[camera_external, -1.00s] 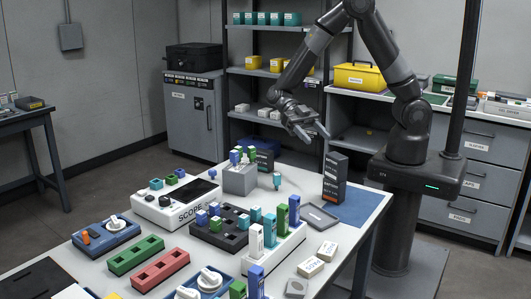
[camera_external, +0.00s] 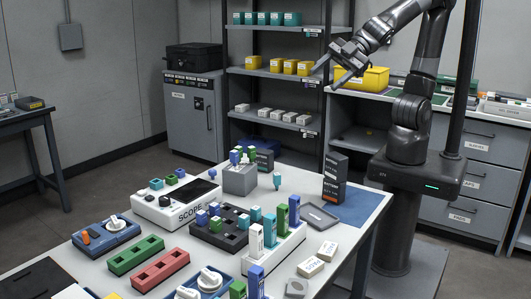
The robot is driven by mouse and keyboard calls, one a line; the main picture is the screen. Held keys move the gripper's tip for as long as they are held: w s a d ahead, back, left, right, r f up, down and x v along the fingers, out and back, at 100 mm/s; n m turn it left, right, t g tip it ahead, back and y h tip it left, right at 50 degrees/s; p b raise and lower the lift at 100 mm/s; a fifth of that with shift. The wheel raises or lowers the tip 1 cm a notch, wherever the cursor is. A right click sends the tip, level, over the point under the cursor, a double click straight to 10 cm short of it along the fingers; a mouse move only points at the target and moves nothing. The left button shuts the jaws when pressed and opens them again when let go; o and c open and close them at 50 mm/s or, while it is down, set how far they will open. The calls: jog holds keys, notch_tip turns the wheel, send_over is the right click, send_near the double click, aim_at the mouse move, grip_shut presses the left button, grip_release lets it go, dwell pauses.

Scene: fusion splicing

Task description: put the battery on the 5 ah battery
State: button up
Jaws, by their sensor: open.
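A third dark battery-like box (camera_external: 264,160) stands farther back on the left, partly hidden by a grey block. My gripper (camera_external: 326,77) is open and empty, high above the table and well clear of the tall block, with its fingers pointing down and left.
A grey block (camera_external: 240,180) with small coloured pieces, a small dark tray (camera_external: 318,216), a white rack (camera_external: 274,248) of coloured sticks and white boxes (camera_external: 327,250) crowd the table. A yellow toolbox (camera_external: 374,78) sits on the counter behind my gripper.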

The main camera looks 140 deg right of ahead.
jog(key=s+a+f+m+g+y, duration=0.1)
jog(key=s+a+f+g+y, duration=0.1)
jog(key=s+a, duration=0.5)
jog(key=s+a+f+m+g+y, duration=0.1)
jog(key=s+a+f+g+y, duration=0.1)
jog(key=s+a, duration=0.5)
jog(key=shift+s+a+f+g+y, duration=0.3)
jog(key=shift+s+g+y, duration=0.15)
jog(key=shift+s, duration=0.7)
jog(key=shift+d, duration=0.1)
